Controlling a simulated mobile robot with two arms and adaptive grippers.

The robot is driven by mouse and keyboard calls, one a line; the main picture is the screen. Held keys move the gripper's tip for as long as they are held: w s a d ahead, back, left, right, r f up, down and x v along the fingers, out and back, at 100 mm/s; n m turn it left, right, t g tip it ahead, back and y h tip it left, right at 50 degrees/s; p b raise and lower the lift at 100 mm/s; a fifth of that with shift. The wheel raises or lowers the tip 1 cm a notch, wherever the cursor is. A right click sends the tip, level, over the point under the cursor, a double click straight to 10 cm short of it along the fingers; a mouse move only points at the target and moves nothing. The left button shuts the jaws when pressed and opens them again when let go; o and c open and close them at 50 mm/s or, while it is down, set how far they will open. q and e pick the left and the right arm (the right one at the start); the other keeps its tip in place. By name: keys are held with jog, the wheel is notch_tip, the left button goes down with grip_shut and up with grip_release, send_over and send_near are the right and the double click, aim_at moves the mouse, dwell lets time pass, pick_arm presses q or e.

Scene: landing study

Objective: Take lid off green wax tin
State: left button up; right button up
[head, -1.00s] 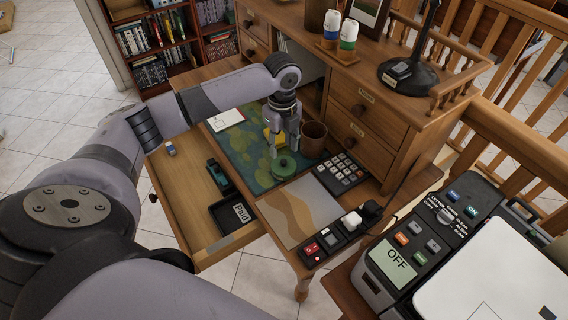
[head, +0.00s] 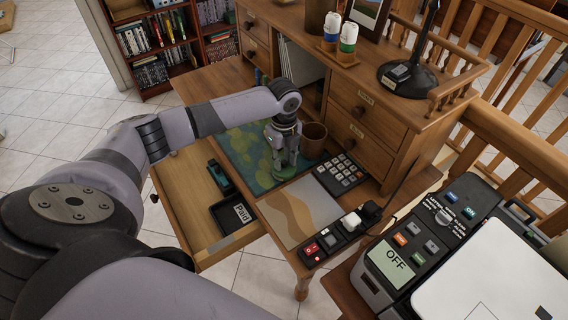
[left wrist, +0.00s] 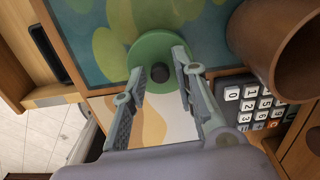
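The green wax tin (left wrist: 150,47) shows in the left wrist view as a round green disc with a dark knob in its middle. It stands on the map-patterned mat (head: 240,152) on the desk. My left gripper (left wrist: 158,62) is open and points down at the tin, with one finger on each side of the knob. I cannot tell whether the fingers touch the lid. In the head view the gripper (head: 284,160) hides most of the tin. My right gripper is not in view.
A brown cup (head: 313,138) stands close to the right of the gripper. A calculator (head: 342,174) and a sand-coloured sheet (head: 300,207) lie nearer. An open drawer (head: 185,200) holds a black tray (head: 232,212). The drawer cabinet (head: 362,115) rises behind.

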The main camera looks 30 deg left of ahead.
pick_arm(q)
grip_shut()
jog(key=shift+r, duration=0.1)
